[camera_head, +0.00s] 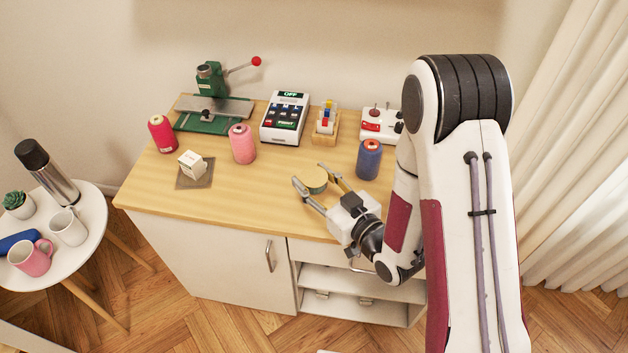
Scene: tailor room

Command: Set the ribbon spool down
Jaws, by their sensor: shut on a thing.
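The ribbon spool (315,180) is a short, round piece with a tan top and a darker greenish side. It is at the front middle of the wooden table. My gripper (317,179) reaches in from the right with one finger on each side of the spool and is shut on it. The spool looks level and very near the tabletop. I cannot tell whether its underside touches the wood, and its near right side is partly hidden by the gripper.
On the wooden table (240,205), a blue thread cone (369,160) stands right of the gripper and a pink cone (242,144) behind left. A white box (192,164) sits on a grey mat (207,181). Devices line the back. The front-left tabletop is clear.

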